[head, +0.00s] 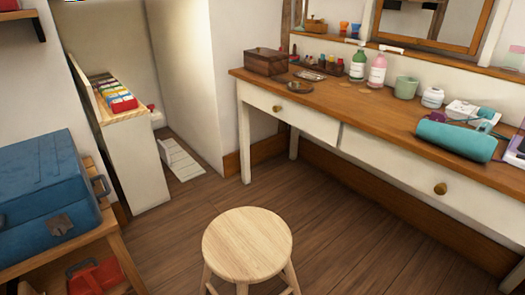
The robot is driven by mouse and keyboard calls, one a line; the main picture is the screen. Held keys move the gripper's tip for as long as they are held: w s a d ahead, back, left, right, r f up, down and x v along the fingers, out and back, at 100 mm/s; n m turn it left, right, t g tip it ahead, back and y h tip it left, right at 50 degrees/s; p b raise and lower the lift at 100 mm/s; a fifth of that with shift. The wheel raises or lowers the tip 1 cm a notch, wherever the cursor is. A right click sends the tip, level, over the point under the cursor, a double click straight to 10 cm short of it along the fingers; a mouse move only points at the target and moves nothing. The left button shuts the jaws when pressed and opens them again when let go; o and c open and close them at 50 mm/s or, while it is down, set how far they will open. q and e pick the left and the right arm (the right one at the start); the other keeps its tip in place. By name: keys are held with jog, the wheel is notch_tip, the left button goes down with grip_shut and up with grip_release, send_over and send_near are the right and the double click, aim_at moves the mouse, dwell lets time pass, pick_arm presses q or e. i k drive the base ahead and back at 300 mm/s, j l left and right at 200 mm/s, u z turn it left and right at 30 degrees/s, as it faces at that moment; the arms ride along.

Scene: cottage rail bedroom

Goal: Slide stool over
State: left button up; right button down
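A round light-wood stool (247,245) stands upright on the wooden floor at the bottom middle of the head view. Its seat and the upper parts of its legs show; the feet are cut off by the lower edge. Nothing lies on the seat. Neither of my grippers shows in this view.
A white dressing table (310,119) with a wooden top, bottles and boxes runs along the right wall. A blue case (45,195) sits on a wooden table at left. A narrow white cabinet (140,165) stands behind it. Bare floor (345,215) lies between stool and dressing table.

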aim_at(244, 246)
jog(key=l+u, duration=0.35)
jog(key=u, duration=0.15)
jog(key=l+u, duration=0.35)
jog(key=u, duration=0.15)
